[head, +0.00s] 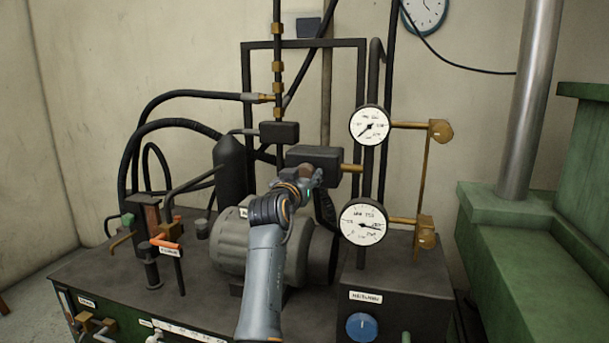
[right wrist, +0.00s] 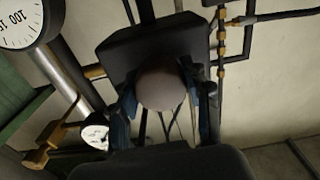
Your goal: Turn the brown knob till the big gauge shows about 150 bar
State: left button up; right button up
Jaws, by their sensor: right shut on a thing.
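The brown knob (right wrist: 165,86) is on the front of a black valve block (right wrist: 150,40); in the head view the block (head: 316,158) stands behind the motor. My right gripper (right wrist: 166,100) has a finger on each side of the knob and is shut on it. In the head view my right gripper (head: 308,178) hides most of the knob. The big gauge (head: 363,221) is the lower white dial, right of the gripper; its needle points right and slightly down. The numbers are too small to read surely. Part of its dial shows in the right wrist view (right wrist: 18,22), needle unseen. My left gripper is not in view.
A smaller gauge (head: 369,125) is above, its needle pointing lower left. A blue knob (head: 361,327) is on the front box. An orange lever (head: 166,243) and black hoses (head: 150,128) are at left. Brass pipework (head: 425,180) stands right of the gauges.

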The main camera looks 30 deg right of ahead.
jog(key=n+p, duration=0.1)
jog(key=n, duration=0.1)
jog(key=n+p, duration=0.1)
jog(key=n, duration=0.1)
jog(key=shift+d+r+p, duration=0.1)
jog(key=shift+r+p, duration=0.1)
jog(key=shift+p, duration=0.2)
jog(key=n+p, duration=0.2)
jog(key=n, duration=0.1)
jog(key=shift+n+p, duration=0.4)
jog(key=n+p, duration=0.3)
jog(key=shift+r+n, duration=0.1)
jog(key=shift+n, duration=0.2)
jog(key=shift+n+p, duration=1.4)
jog(key=shift+n, duration=0.4)
